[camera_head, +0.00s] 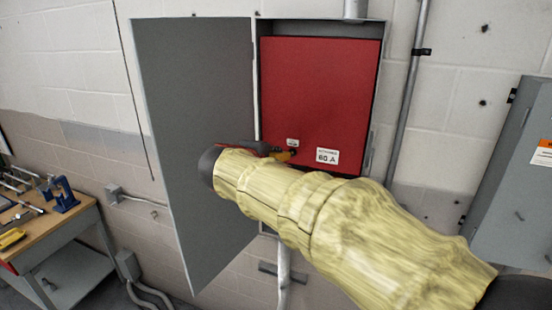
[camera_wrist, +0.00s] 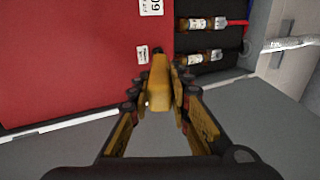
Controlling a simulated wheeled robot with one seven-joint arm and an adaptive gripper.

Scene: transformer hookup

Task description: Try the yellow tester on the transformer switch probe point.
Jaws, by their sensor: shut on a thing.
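My gripper (camera_wrist: 157,98) is shut on the yellow tester (camera_wrist: 158,84), its fingers on both sides of the body. The tester points at the red panel (camera_head: 320,90) inside the open transformer switch box (camera_head: 194,120). Its tip is close to a small white label (camera_wrist: 143,55) and a dark spot on the panel; I cannot tell whether it touches. In the head view the tester (camera_head: 282,156) shows as a small yellow-orange piece, with my sleeved arm covering the lower part of the box. The probe point itself is mostly hidden by the tester.
The box's grey door stands open to the left. Glass-bodied fuses (camera_wrist: 203,23) with red and blue wires sit beside the panel. Another grey box (camera_head: 515,180) hangs at right. A workbench (camera_head: 60,222) with tools, including a yellow one (camera_head: 12,239), stands at left.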

